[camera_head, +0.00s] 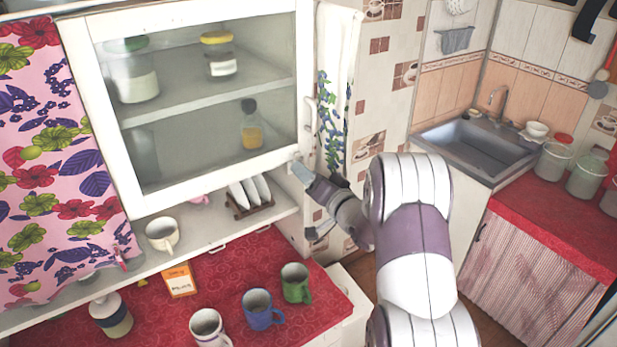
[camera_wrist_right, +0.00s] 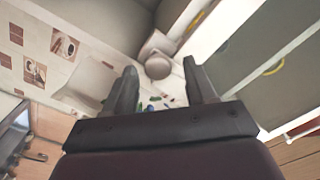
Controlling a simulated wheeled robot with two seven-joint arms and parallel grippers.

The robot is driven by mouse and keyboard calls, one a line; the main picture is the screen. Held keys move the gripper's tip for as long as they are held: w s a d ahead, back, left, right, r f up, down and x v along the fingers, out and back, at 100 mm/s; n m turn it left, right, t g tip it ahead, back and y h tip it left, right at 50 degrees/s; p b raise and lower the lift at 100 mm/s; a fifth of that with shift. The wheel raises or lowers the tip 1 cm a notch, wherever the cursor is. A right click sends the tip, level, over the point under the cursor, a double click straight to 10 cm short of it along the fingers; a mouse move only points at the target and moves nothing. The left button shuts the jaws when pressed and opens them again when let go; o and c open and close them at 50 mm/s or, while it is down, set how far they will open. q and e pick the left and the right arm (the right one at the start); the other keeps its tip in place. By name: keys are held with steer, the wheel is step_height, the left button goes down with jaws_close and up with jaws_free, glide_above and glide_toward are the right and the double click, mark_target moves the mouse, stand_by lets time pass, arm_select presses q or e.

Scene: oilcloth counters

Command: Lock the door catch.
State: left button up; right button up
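The glass cabinet door (camera_head: 205,190) has a white frame and appears closed in the head view. A small pale catch (camera_head: 297,158) sits near its lower right corner. In the right wrist view a rounded knob, apparently the catch (camera_wrist_right: 158,66), lies just ahead of and between the fingers. My right gripper (camera_head: 308,200) is beside the lower right corner of the door. Its fingers are apart with nothing between them in the right wrist view (camera_wrist_right: 160,88). I cannot tell whether a finger touches the catch. My left gripper is not in view.
A door handle (camera_head: 310,114) stands above the catch. Below are a dish rack (camera_head: 250,206) with plates, a white cup (camera_head: 162,233), and several mugs on the red counter (camera_head: 240,270). A flowered curtain (camera_head: 50,150) hangs at left; a sink (camera_head: 475,145) is at right.

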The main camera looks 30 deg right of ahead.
steer(key=shift+f, duration=0.15)
steer(key=s+b, duration=0.5)
steer(key=s, duration=0.7)
steer(key=shift+s+d, duration=0.35)
steer(key=shift+d, duration=0.1)
